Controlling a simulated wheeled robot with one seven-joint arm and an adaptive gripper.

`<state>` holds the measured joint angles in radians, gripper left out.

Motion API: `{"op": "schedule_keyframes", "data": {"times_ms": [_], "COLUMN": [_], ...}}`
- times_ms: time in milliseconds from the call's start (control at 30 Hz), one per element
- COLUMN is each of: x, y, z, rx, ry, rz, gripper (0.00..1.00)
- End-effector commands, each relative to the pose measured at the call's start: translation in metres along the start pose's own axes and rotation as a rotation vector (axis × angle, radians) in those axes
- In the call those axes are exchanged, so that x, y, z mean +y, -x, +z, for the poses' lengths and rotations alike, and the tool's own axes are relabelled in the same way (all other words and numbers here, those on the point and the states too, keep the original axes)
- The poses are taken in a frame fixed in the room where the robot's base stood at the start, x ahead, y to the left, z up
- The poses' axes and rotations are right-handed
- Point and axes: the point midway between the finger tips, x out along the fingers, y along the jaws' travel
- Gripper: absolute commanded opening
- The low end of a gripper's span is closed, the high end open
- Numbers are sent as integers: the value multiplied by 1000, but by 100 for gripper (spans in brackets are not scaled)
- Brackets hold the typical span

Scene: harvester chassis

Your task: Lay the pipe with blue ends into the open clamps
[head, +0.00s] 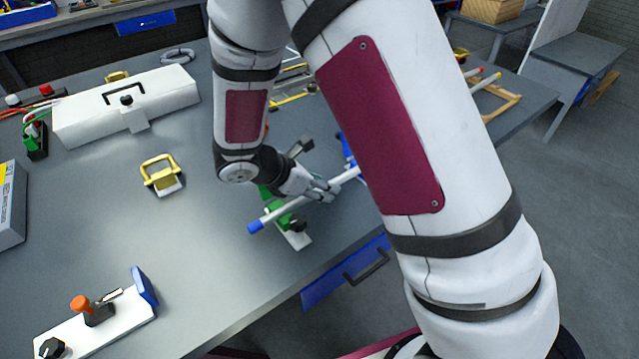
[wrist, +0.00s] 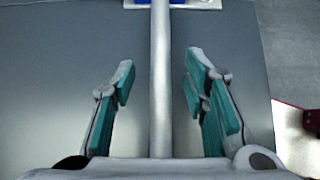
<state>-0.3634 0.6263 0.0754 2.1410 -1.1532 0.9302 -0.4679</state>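The white pipe (head: 285,211) shows one blue end at lower left in the head view. It runs up and right over a green clamp (head: 272,196) on a white base (head: 296,238); its far end is hidden behind my arm. A blue clamp part (head: 345,147) shows farther back. My gripper (head: 326,190) is at the pipe. In the wrist view, the pipe (wrist: 160,80) passes between the spread fingers (wrist: 158,84), with a gap on both sides. Blue and white parts (wrist: 190,3) lie at the top edge. I cannot tell how deep the pipe sits in the clamps.
A yellow handle (head: 160,172) stands on the grey table (head: 200,235). A long white box (head: 125,105) is behind it. A white fixture with an orange knob (head: 80,305) is at front left. A wooden rack (head: 500,100) with red and yellow pipe ends is at the right.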

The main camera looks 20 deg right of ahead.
Motion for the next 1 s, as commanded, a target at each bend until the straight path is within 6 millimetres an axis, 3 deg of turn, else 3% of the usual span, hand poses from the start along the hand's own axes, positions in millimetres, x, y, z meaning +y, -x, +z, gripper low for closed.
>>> {"op": "schedule_keyframes", "data": {"times_ms": [267,700,1000], "x": [0,1,0], "y": [6,87,118], "z": [-1,0,0], "rx": [2,1,0], "ry": [0,-1,0], "rz": [2,4,1], "gripper": [41,41,41]}}
